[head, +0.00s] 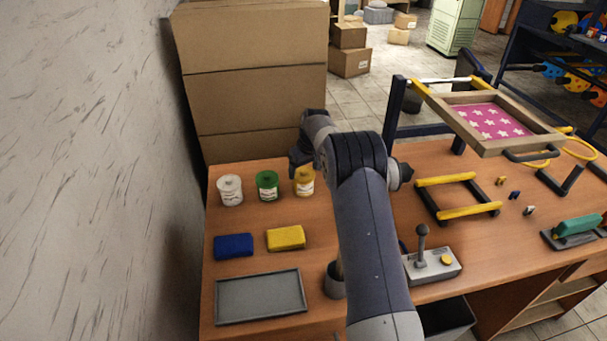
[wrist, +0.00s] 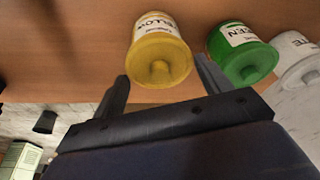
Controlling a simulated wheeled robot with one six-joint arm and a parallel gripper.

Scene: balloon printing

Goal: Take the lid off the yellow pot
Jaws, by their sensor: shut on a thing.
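The yellow pot (head: 306,188) stands at the right end of a row of three pots on the table's back left. In the wrist view the pot (wrist: 155,24) shows its label, and its yellow lid (wrist: 160,62) with a round knob faces me. The lid appears seated on the pot. My gripper (head: 301,166) is at the pot's top, partly covering it in the head view. In the wrist view my gripper (wrist: 163,82) has one finger on each side of the lid and is shut on it. The exact finger contact is hard to see.
A green pot (head: 267,187) stands close to the left, with a white pot (head: 230,190) beyond it. Blue (head: 233,246) and yellow (head: 286,238) sponges and a grey tray (head: 261,297) lie nearer. Cardboard boxes (head: 255,85) stand behind the table.

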